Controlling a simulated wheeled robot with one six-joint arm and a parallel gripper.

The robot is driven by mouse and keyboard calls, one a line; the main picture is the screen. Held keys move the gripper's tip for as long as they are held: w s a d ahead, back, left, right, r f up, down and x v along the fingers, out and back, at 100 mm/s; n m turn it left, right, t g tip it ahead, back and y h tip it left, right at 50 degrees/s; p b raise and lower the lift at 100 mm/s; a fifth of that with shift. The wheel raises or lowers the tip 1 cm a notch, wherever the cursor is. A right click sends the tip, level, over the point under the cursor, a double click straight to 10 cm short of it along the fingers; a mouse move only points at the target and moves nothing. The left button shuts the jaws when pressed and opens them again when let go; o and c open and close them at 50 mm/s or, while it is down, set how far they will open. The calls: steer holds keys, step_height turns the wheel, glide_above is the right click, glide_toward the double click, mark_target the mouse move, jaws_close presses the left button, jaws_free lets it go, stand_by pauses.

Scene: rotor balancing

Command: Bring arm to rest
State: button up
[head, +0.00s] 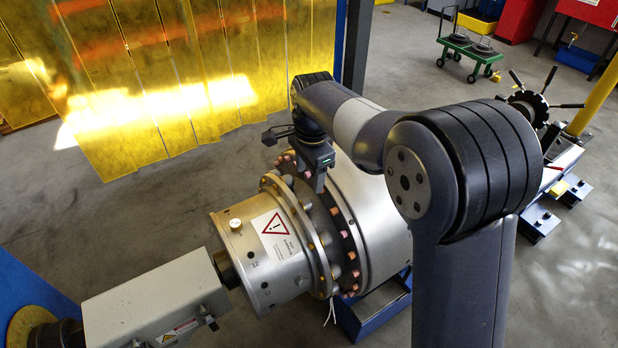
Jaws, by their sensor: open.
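My arm reaches up from the lower right and bends over the large silver rotor housing (370,225). My gripper (320,187) points down just above the bolted flange (335,240), near its upper edge. The jaws are open; whether a fingertip touches the flange or a bolt cannot be told from this view. Part of the housing is hidden behind my arm. A smaller silver drum (262,250) with a warning label joins the flange on the left.
A grey box (160,300) on a shaft stands at the lower left. Yellow translucent curtains (130,90) hang behind, beside a dark post (356,45). A green cart (470,48) stands at the back. A toothed wheel with handles (528,108) is at the right. Open floor (150,210) lies left of the drum.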

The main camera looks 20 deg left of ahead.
mark_target(309, 201)
steer(key=shift+f, duration=0.15)
stand_by(0.4)
steer(key=f, duration=0.3)
steer(key=f+p, duration=0.1)
steer(key=f, duration=0.6)
steer(key=shift+w+a+f, duration=0.2)
steer(key=shift+a+f, duration=0.05)
steer(key=shift+f, duration=0.1)
steer(key=shift+s+d, duration=0.15)
steer(key=shift+r, duration=0.1)
